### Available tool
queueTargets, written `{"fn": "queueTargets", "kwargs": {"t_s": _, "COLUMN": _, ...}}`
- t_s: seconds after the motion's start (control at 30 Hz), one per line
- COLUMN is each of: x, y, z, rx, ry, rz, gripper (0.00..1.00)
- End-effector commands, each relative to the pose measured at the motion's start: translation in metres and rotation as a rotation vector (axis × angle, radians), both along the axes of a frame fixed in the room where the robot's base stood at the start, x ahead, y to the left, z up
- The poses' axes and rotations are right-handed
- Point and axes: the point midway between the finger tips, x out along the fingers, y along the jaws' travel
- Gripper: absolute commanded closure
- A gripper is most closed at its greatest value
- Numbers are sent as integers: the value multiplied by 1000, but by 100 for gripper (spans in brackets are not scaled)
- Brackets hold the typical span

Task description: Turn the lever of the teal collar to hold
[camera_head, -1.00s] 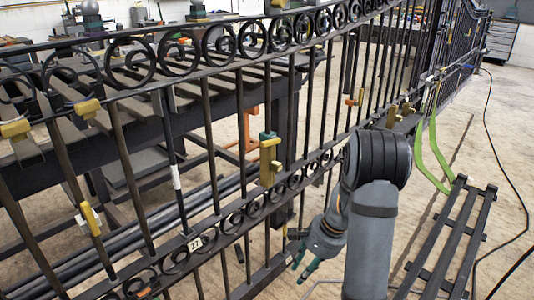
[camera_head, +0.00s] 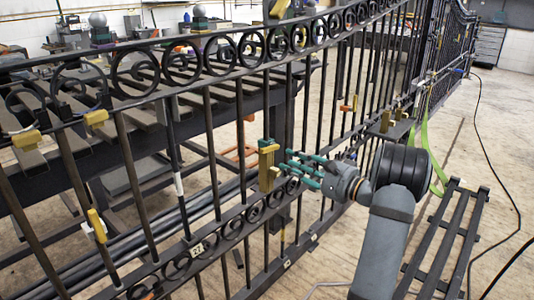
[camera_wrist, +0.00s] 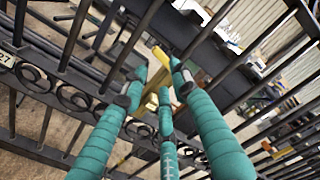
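The collar with a yellow body (camera_head: 267,170) sits on an upright bar of the black gate, left of my gripper in the head view. Only a small teal part (camera_head: 271,146) shows near its top. In the wrist view its yellow part (camera_wrist: 152,100) lies beyond and between the teal fingertips. My gripper (camera_head: 290,166) has its teal fingers spread apart and pointed at the collar, close to it. It also shows in the wrist view (camera_wrist: 161,82), with nothing clearly held. Whether a finger touches the collar, and the lever's exact angle, I cannot tell.
Gate bars and a band of scrolls (camera_head: 230,228) stand close around my gripper. A black slatted rack (camera_head: 448,240) lies on the right.

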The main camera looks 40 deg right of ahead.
Motion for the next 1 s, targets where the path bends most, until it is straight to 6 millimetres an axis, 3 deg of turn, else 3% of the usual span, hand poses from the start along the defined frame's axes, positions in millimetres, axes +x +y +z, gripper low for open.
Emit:
{"fn": "queueTargets", "kwargs": {"t_s": 0.5, "x": 83, "y": 17, "z": -2, "rx": -4, "ry": 3, "rz": 6, "gripper": 71}}
{"fn": "queueTargets", "kwargs": {"t_s": 0.7, "x": 97, "y": 19, "z": -1, "rx": -3, "ry": 4, "rz": 3, "gripper": 71}}
{"fn": "queueTargets", "kwargs": {"t_s": 1.0, "x": 98, "y": 19, "z": -1, "rx": -3, "ry": 3, "rz": 3, "gripper": 73}}
